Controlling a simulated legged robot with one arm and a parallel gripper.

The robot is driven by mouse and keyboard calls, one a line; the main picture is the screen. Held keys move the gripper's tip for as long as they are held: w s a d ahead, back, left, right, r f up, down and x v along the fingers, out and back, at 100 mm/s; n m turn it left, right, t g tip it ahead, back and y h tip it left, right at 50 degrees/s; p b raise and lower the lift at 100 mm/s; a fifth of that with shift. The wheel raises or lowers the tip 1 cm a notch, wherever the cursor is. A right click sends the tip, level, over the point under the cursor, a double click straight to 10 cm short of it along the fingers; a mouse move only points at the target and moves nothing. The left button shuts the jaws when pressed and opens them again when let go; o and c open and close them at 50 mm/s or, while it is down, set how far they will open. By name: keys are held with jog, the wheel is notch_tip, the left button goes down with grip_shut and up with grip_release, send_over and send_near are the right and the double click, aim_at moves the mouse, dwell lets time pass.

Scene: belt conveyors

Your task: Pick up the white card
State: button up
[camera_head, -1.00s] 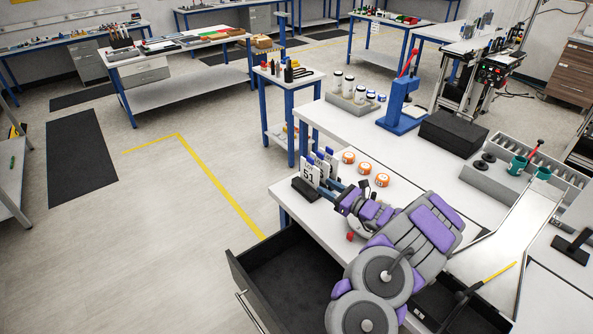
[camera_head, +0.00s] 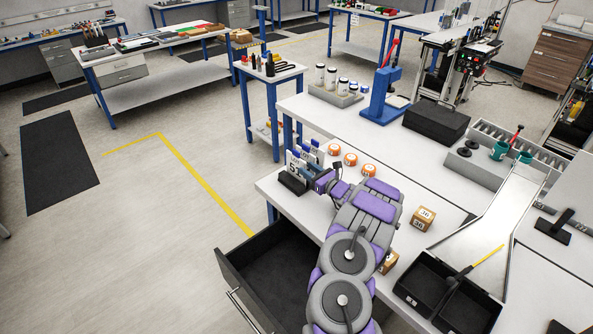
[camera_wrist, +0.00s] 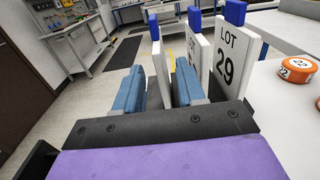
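Several upright white cards with blue tops stand in a row in a black holder (camera_head: 292,182) at the bench's near left corner. In the wrist view, one white card (camera_wrist: 160,70) stands edge-on between the two blue fingers of my gripper (camera_wrist: 160,88), with gaps visible on both sides. A second white card (camera_wrist: 197,55) is just right of the right finger. A third card, marked LOT 29 (camera_wrist: 227,62), is further right. In the head view my gripper (camera_head: 306,173) is at the cards, and my arm hides part of the bench. My gripper is open.
Orange round tags (camera_head: 351,159) lie right of the cards. Wooden numbered blocks (camera_head: 422,218) and a black tray (camera_head: 420,283) are right of my arm. An open black drawer (camera_head: 240,278) is below the bench edge. A blue press (camera_head: 385,95) stands further back.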

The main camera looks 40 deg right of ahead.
aim_at(299, 161)
jog(key=shift+w+a+r+b, duration=0.1)
jog(key=shift+w+r+b, duration=0.1)
jog(key=shift+w, duration=1.3)
jog(key=shift+w+a+r+b, duration=0.1)
jog(key=shift+w+r+b, duration=0.1)
jog(key=shift+w, duration=1.25)
grip_shut()
